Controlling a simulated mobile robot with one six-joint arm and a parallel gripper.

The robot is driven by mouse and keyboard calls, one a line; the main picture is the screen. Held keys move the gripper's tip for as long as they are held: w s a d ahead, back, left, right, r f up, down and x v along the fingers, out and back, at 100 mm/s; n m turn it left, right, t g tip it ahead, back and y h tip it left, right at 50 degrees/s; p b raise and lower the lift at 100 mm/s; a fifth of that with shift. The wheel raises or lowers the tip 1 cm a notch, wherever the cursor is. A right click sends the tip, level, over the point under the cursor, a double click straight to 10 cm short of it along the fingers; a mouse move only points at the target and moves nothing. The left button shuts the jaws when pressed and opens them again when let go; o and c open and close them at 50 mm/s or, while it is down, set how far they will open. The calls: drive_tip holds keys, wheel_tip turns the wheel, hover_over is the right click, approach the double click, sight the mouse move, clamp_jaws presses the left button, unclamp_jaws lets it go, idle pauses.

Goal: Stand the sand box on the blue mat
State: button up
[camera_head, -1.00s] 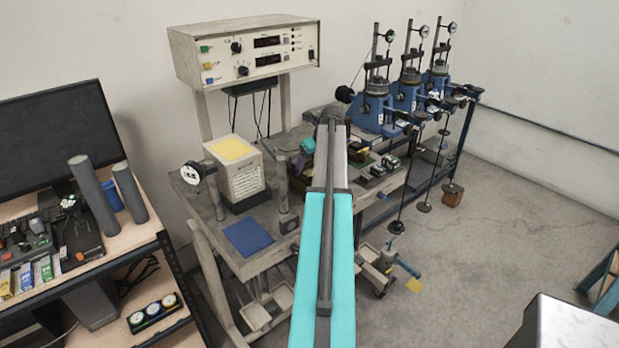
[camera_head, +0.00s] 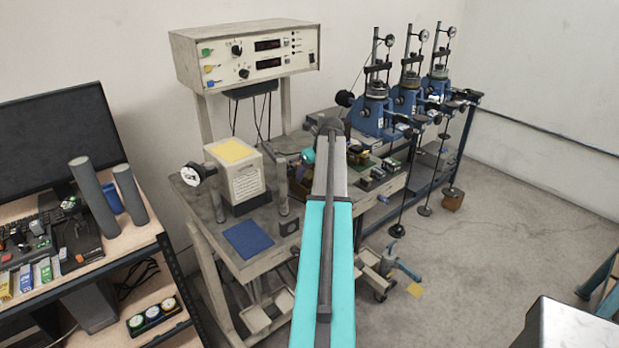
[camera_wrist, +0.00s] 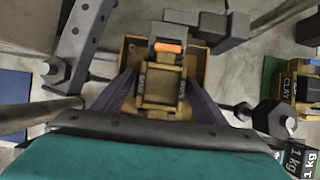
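The blue mat (camera_head: 248,239) lies flat and bare on the workbench, left of my arm. It also shows at the left edge of the wrist view (camera_wrist: 14,100). A small tan box (camera_wrist: 162,92) with dark side labels, seemingly the sand box, sits in a yellow-brown open tray (camera_wrist: 131,58). Its lettering is hard to read. My gripper (camera_wrist: 162,82) is over the box, one dark finger on each side. The fingers are spread, and I cannot tell whether they touch the box. In the head view my arm hides most of this spot.
A box marked CLAY (camera_wrist: 299,83) and 1 kg weights (camera_wrist: 296,158) stand at the right in the wrist view. A yellow-topped white block (camera_head: 236,170) stands behind the mat. A grey post (camera_head: 284,200) rises between the mat and my arm.

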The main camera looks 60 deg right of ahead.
drive_tip(key=shift+s+a+f, duration=0.1)
drive_tip(key=shift+s+f, duration=0.2)
drive_tip(key=shift+f, duration=0.5)
drive_tip(key=c, duration=0.9)
drive_tip(key=shift+r, duration=0.1)
drive_tip(key=shift+w+r, duration=0.1)
drive_tip(key=shift+r, duration=0.15)
drive_tip(key=shift+w+d+r+p, duration=0.15)
drive_tip(key=shift+d+r+p, duration=0.05)
drive_tip(key=shift+r+p, duration=0.55)
drive_tip(key=shift+d+r+p, duration=0.1)
drive_tip(key=shift+r+p, duration=1.75)
drive_tip(key=shift+r, duration=1.05)
